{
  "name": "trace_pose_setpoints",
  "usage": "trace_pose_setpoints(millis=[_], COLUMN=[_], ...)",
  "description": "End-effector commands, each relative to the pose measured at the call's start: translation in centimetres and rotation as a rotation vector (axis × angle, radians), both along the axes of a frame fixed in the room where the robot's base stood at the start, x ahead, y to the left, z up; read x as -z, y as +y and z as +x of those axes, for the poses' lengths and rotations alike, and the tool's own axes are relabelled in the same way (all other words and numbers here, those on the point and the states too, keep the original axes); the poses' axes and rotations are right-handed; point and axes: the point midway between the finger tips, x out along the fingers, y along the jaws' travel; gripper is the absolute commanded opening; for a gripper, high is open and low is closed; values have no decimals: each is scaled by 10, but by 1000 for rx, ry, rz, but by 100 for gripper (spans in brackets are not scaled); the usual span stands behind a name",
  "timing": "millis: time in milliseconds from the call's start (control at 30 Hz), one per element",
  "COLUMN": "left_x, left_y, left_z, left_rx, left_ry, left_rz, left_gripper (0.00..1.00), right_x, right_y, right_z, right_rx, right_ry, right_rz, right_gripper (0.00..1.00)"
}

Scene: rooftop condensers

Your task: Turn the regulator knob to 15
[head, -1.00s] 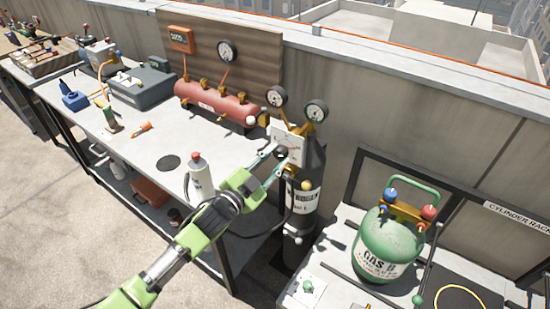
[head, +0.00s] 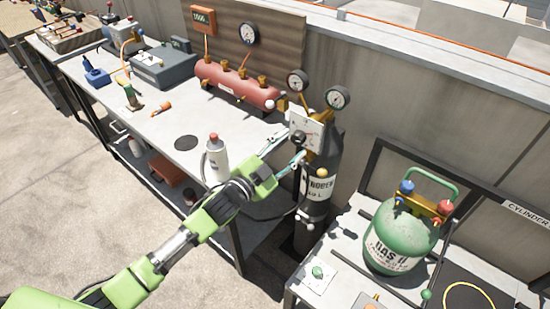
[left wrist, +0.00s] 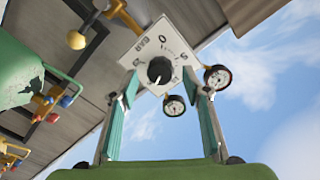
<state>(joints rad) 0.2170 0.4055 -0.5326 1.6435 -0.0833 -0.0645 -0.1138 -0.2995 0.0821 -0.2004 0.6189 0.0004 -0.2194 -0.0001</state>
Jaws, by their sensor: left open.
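The regulator knob (head: 298,138) is black and round, on a white dial plate (head: 313,127) above the dark nitrogen cylinder (head: 318,185). The knob also shows in the left wrist view (left wrist: 159,70), where the plate carries the word BAR and numbers around it. A pale mark shows near the knob's lower edge; I cannot tell which number it points at. My left gripper (head: 292,144) is open in front of the plate. In the left wrist view its fingers (left wrist: 163,92) stand wide apart on either side of the knob, apart from it. My right gripper is not in view.
Two round gauges (head: 338,97) rise above the plate. A white bottle (head: 215,160) stands on the workbench (head: 160,125) beside my left arm. A red manifold (head: 235,83) is behind. A green gas tank (head: 400,232) stands on the lower right stand.

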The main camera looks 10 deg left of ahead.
Motion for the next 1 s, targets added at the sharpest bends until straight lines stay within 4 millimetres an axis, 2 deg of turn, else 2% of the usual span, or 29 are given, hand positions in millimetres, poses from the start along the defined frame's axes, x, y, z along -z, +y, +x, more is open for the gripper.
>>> trace_pose_setpoints(millis=[200, 433, 633, 1000], left_x=[3, 2, 1, 1], left_y=[23, 41, 47, 47], left_z=[-44, -78, -89, -90], left_rx=[0, 1, 0, 0], left_ry=[4, 4, 2, 1], left_rz=[3, 2, 2, 2], left_gripper=[43, 43, 43, 43], right_x=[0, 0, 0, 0], right_y=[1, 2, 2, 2], right_z=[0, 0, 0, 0], right_rx=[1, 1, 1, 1], right_ry=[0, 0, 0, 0], right_rz=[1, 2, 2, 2], right_gripper=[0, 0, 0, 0])
